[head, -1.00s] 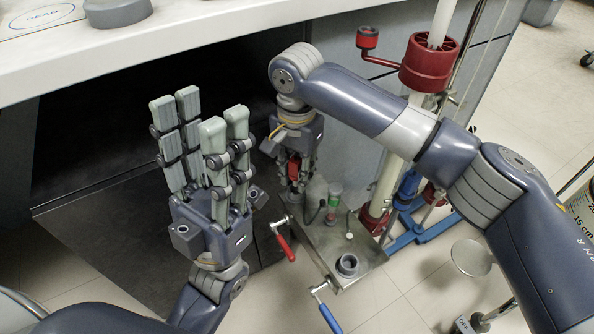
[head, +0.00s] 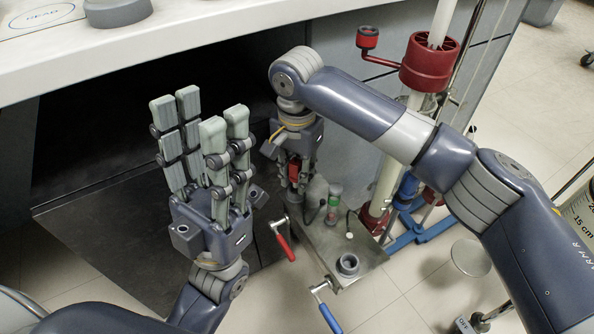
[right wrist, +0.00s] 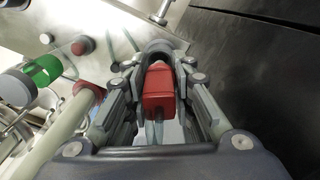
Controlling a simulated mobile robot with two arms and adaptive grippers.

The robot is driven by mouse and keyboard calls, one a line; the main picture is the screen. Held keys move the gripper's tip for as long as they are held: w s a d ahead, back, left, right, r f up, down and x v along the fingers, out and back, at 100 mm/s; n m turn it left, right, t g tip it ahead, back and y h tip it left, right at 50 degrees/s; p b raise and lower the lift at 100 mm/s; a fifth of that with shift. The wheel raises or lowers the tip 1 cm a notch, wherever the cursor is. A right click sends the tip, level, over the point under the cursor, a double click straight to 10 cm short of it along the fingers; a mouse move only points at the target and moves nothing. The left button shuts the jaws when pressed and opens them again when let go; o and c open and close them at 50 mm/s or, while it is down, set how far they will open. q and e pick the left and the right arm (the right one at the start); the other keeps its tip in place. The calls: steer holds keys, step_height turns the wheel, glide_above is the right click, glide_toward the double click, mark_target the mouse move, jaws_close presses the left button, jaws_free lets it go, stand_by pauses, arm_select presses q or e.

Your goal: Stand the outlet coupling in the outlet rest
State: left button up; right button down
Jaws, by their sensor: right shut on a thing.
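A red block-shaped piece, which I take as the outlet coupling (right wrist: 159,90), sits between the fingers of my right gripper (right wrist: 158,72), which is shut on it. In the head view the coupling (head: 294,170) is partly hidden by the fingers of my right gripper (head: 297,188), low over the left back part of the steel plate. A dark ring (right wrist: 158,47) shows just beyond the coupling in the right wrist view; I cannot tell whether they touch. A grey round cup (head: 348,265) stands on the plate's front part. My left gripper (head: 199,113) is open and empty, left of the plate.
The white bench (head: 215,40) is behind.

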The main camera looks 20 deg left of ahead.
steer(key=shift+f, duration=0.8)
steer(key=c, duration=1.3)
jaws_free()
step_height(320, 180, up, 12)
